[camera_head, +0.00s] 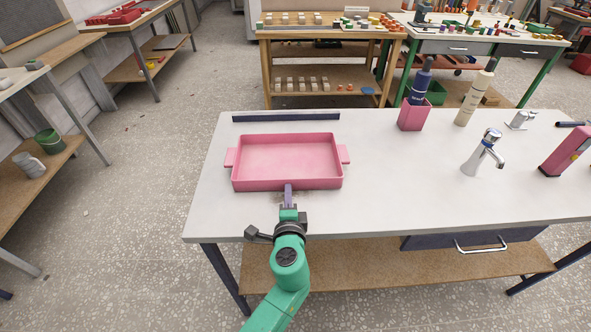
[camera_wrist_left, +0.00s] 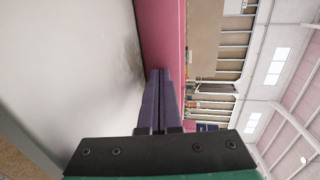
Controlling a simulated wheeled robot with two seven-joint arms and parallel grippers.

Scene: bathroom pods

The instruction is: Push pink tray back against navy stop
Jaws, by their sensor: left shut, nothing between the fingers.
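The pink tray (camera_head: 287,185) is a shallow rectangular box with a handle at each end. It lies flat on the white table (camera_head: 400,200), left of the middle. The navy stop (camera_head: 286,118) is a long thin bar at the table's back edge, behind the tray. A strip of bare table shows between tray and stop. My left gripper (camera_head: 288,188) is shut and empty, its fingertips at the middle of the tray's front wall. In the left wrist view the shut fingers (camera_wrist_left: 162,75) reach the pink wall (camera_wrist_left: 160,35) and appear to touch it. My right gripper is not seen.
To the right stand a pink cup (camera_head: 413,117) holding a dark bottle, a cream bottle (camera_head: 474,95), a chrome tap (camera_head: 484,153) and a pink dispenser (camera_head: 568,150). The table is clear left of the tray and between tray and tap.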

